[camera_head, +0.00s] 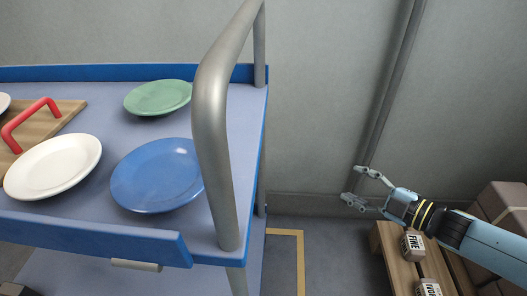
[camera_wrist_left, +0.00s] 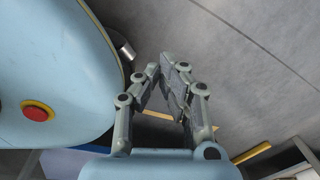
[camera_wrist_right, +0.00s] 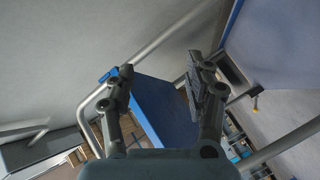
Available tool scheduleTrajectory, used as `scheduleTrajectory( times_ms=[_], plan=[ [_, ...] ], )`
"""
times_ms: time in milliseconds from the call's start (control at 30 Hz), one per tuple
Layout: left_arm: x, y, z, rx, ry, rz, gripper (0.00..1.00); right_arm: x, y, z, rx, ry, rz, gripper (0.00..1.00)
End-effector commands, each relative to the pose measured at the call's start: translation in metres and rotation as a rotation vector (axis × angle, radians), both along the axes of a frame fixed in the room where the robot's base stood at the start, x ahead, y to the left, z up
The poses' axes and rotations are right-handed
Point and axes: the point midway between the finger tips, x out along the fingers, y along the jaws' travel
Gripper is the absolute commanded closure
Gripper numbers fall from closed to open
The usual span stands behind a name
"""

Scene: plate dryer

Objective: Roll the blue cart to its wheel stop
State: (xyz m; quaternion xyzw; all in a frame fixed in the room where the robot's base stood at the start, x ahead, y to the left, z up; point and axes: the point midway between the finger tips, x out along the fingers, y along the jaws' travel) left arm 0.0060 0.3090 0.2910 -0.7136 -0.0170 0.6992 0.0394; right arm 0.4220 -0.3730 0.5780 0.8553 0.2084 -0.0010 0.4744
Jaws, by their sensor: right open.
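The blue cart (camera_head: 90,232) fills the left of the head view, with a blue rim and a grey-blue top. Its grey tubular handle (camera_head: 211,130) rises at the cart's right end. My right gripper (camera_head: 356,184) is open and empty, to the right of the handle and clear of it. In the right wrist view its fingers (camera_wrist_right: 160,68) are spread, with a blue panel behind them. My left gripper (camera_wrist_left: 160,66) shows only in its wrist view; its fingertips are close together with nothing seen between them. The cart's wheels and the wheel stop are not clearly visible.
On the cart are a green plate (camera_head: 158,97), a blue plate (camera_head: 155,176), a white plate (camera_head: 52,167) and a wooden board (camera_head: 66,108) with a red handle. A yellow line (camera_head: 301,262) marks the floor beside the cart. A wooden pallet (camera_head: 394,258) with boxes stands at right.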

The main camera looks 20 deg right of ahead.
Motion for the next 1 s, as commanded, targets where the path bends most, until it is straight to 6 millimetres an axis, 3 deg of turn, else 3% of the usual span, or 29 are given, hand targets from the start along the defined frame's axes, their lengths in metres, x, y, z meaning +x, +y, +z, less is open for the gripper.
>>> scheduleTrajectory(
  times_ms=[33,100,200,300,467,1000],
  plan=[
    [-0.002,0.002,-0.008,0.002,0.006,0.000,1.00,0.013,0.011,0.029,-0.054,-0.108,0.124,0.46],
    [-0.002,0.006,-0.013,0.007,0.012,-0.002,1.00,0.020,0.032,0.069,-0.129,-0.252,0.306,0.46],
    [-0.002,0.014,-0.017,0.017,0.014,-0.007,1.00,0.013,0.059,0.111,-0.221,-0.414,0.538,0.46],
    [-0.003,0.018,-0.020,0.021,0.017,-0.009,1.00,0.001,0.075,0.134,-0.285,-0.514,0.703,0.46],
    [-0.005,0.015,-0.020,0.018,0.022,-0.008,1.00,-0.003,0.092,0.145,-0.313,-0.568,0.790,0.46],
    [0.000,0.011,-0.024,0.014,0.018,-0.005,1.00,0.052,0.205,0.146,-0.308,-0.565,0.783,0.46]
  ],
)
